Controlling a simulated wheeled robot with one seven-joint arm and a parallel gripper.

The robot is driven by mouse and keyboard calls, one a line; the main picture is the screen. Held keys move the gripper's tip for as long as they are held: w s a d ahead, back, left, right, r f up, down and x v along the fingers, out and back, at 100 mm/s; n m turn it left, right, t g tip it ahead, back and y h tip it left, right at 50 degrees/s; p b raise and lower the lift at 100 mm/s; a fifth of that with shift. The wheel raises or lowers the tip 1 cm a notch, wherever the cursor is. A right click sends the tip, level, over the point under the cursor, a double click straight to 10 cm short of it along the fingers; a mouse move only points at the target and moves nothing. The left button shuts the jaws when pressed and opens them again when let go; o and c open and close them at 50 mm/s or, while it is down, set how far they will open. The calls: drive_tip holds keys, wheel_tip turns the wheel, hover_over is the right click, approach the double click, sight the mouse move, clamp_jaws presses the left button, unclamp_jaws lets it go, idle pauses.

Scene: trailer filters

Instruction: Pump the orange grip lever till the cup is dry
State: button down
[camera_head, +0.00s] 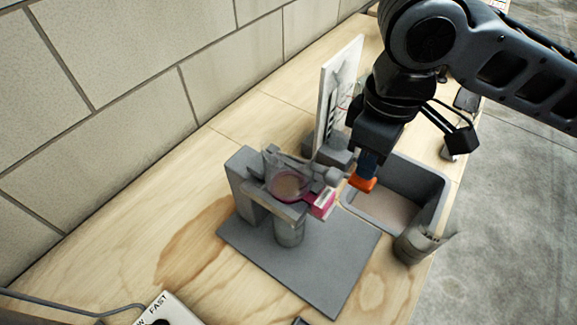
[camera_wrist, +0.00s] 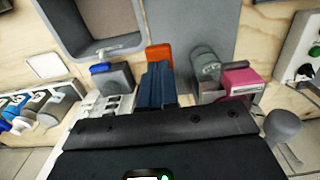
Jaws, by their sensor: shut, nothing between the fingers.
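The orange grip (camera_head: 362,184) shows just below my gripper's fingertips in the head view. In the wrist view the orange grip (camera_wrist: 159,53) shows right beyond the fingertips. My gripper (camera_head: 368,166) points down with its dark blue fingers together and nothing between them; the fingers also show in the wrist view (camera_wrist: 158,82). I cannot tell whether they touch the grip. A clear cup (camera_head: 288,186) with a pinkish rim sits on the grey stand, left of the grip. I cannot tell how much liquid it holds. Most of the lever is hidden.
A grey basin (camera_head: 440,200) stands right of the stand, and a grey container (camera_head: 418,245) sits near its front corner. A magenta block (camera_head: 322,203) is beside the cup. A white upright panel (camera_head: 335,95) stands behind. The grey base plate (camera_head: 325,275) is clear in front.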

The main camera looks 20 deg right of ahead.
sight(361, 185)
drive_tip(key=shift+f+b, duration=2.05)
drive_tip(key=shift+f, duration=1.05)
drive_tip(key=shift+r+p, duration=3.15)
drive_tip(key=shift+r, duration=0.25)
wheel_tip(361, 185, up, 5)
drive_tip(key=p, duration=0.4)
drive_tip(key=shift+s+f, duration=0.1)
